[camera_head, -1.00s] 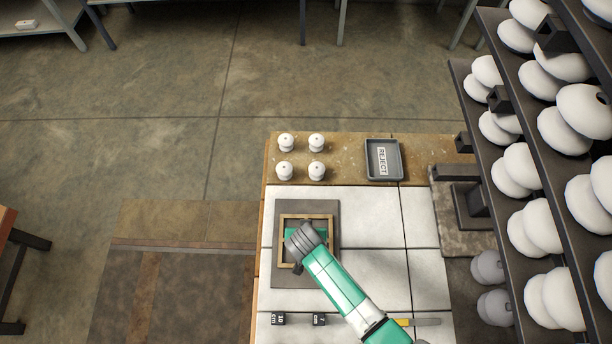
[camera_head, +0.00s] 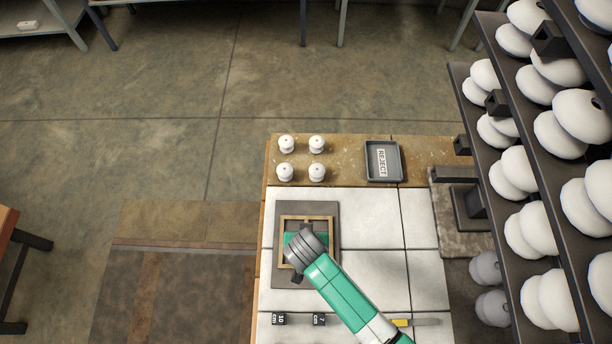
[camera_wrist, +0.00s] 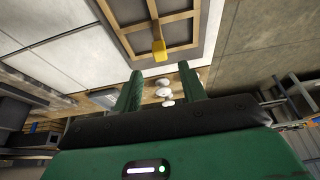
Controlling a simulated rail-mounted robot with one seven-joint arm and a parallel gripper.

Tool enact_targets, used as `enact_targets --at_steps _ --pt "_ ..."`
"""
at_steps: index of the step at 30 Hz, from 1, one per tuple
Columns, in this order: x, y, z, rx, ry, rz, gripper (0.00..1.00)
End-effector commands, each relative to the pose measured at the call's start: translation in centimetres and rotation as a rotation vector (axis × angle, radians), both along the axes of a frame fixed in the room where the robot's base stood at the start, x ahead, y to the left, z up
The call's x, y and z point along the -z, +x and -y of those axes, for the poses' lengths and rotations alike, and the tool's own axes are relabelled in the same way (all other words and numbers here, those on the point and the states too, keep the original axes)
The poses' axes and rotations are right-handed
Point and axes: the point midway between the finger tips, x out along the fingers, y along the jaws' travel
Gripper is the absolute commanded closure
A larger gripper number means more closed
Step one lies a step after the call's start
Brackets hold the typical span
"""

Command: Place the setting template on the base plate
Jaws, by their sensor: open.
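The setting template appears to be the wooden frame (camera_head: 310,217), a pale square with cross bars. It lies on the dark grey base plate (camera_head: 290,207) and shows from close up in the wrist view (camera_wrist: 165,22), where a yellow knob (camera_wrist: 159,50) stands on its near bar. My gripper (camera_wrist: 160,80) is open and empty, with its two green fingers apart. In the head view my wrist is over the frame and hides part of it and the fingertips. I cannot tell whether the fingers touch anything.
Several white insulators (camera_head: 286,144) and a grey REJECT tray (camera_head: 370,174) stand at the bench's back. Two black blocks (camera_head: 278,319) and a yellow-handled tool (camera_head: 401,323) lie at the front. A rack (camera_head: 497,150) of white insulators stands close on the right. White tiles beside the plate are clear.

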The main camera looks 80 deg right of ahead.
Motion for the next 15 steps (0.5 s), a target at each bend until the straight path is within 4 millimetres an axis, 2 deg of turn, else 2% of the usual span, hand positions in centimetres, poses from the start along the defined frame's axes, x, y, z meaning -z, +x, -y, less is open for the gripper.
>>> enact_targets --at_steps 1,6,15 --pt "-1.2 -0.1 -0.4 -0.002 -0.001 0.002 0.59" --pt "-3.4 -0.2 -1.4 -0.002 0.000 0.000 0.59" --pt "-4.0 -0.3 -1.7 -0.001 0.001 -0.001 0.59"
